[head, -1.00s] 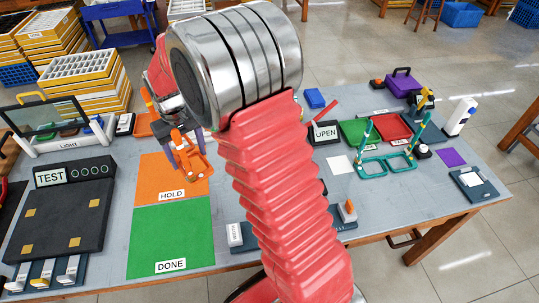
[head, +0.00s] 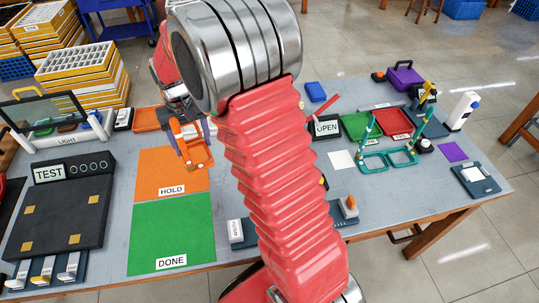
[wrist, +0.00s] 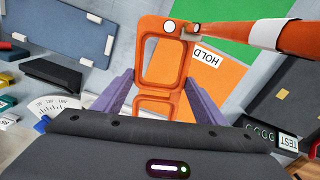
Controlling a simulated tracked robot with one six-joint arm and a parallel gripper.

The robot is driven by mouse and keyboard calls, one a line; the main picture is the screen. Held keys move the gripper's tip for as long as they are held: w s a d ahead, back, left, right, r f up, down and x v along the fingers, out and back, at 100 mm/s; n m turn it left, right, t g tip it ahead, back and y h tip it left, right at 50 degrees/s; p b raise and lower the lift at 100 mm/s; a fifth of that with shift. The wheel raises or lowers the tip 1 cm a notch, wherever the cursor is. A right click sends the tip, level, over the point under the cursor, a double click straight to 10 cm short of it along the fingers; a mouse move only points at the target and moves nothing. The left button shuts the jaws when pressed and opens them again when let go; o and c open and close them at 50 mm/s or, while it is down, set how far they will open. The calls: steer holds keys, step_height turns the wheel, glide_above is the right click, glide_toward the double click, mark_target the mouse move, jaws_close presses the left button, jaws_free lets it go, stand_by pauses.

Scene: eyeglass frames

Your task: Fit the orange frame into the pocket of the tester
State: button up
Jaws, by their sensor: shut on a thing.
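The orange frame (head: 199,160) is in my gripper (head: 192,133), over the upper part of the orange HOLD mat in the head view. In the wrist view the orange frame (wrist: 163,90) lies between the two purple fingers of my gripper (wrist: 160,85), with one lens opening beyond the tips and a temple reaching to the right. The tester (head: 58,218) is a dark plate with yellow pads and a TEST display, left of the mats. Its TEST end (wrist: 285,140) shows at the right of the wrist view. My arm covers part of the bench.
The HOLD mat (head: 160,170) and green DONE mat (head: 165,235) lie right of the tester. A teal frame (head: 388,160) with raised temples stands on the right side of the bench. A light stand (head: 60,138) is behind the tester. An orange tray (head: 146,118) is behind the mats.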

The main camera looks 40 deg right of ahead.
steer(key=s+d+m, duration=0.4)
steer(key=d+m, duration=0.6)
steer(key=s+d+m, duration=0.4)
steer(key=d+m, duration=0.7)
steer(key=shift+f, duration=0.1)
steer(key=shift+f, duration=3.1)
steer(key=shift+f, duration=1.85)
